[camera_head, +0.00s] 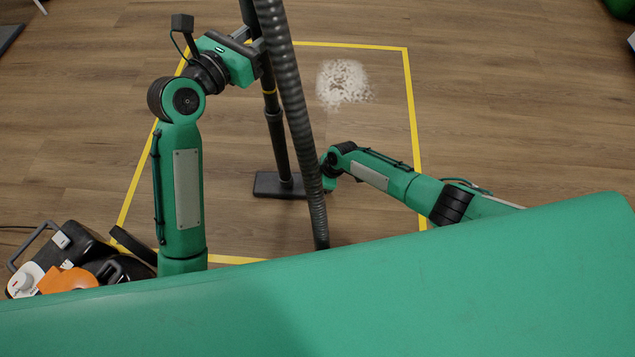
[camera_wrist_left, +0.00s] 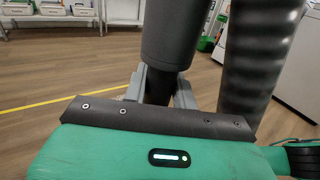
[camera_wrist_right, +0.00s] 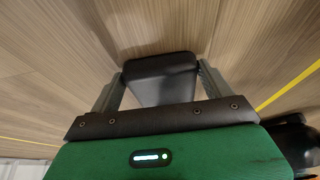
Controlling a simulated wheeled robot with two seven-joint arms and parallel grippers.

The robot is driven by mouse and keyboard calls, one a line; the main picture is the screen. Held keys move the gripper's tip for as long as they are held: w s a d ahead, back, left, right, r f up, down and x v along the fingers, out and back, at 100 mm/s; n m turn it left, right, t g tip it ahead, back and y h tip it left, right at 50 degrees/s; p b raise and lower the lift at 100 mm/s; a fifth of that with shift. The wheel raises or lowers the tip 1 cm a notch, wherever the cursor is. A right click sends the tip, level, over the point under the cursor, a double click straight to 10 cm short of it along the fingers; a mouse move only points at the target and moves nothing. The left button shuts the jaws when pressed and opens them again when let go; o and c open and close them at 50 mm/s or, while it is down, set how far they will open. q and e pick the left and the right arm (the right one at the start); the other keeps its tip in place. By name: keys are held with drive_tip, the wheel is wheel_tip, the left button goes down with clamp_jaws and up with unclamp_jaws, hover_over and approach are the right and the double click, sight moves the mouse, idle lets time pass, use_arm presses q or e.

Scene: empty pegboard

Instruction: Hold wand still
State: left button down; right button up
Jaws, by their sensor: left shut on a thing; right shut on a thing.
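The dark vacuum wand (camera_head: 277,138) stands upright, its flat black floor head (camera_head: 280,186) on the wood floor inside the yellow square. A ribbed grey hose (camera_head: 298,120) hangs in front of it. My left gripper (camera_head: 259,43) is shut around the wand high up; in the left wrist view the fingers flank the dark tube (camera_wrist_left: 171,40), with the hose (camera_wrist_left: 258,50) close at right. My right gripper (camera_wrist_right: 162,85) is low, by the floor head, its fingers either side of a black block (camera_wrist_right: 162,78) that looks like that head. In the head view the hose hides its fingertips.
A pale speckled powder patch (camera_head: 343,82) lies on the floor right of the wand. Yellow tape (camera_head: 412,110) borders the square. A black, white and orange vacuum body (camera_head: 68,272) sits at lower left. Floor inside the tape is otherwise clear.

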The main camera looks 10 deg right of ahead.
sight(256, 18)
use_arm(q)
drive_tip(key=shift+r, duration=1.7)
drive_tip(key=shift+c, duration=1)
unclamp_jaws()
drive_tip(key=shift+f, duration=0.1)
use_arm(e)
drive_tip(key=o, duration=1.3)
use_arm(q)
drive_tip(key=v, duration=1.2)
use_arm(e)
drive_tip(key=shift+o, duration=0.2)
drive_tip(key=shift+d+r, duration=0.1)
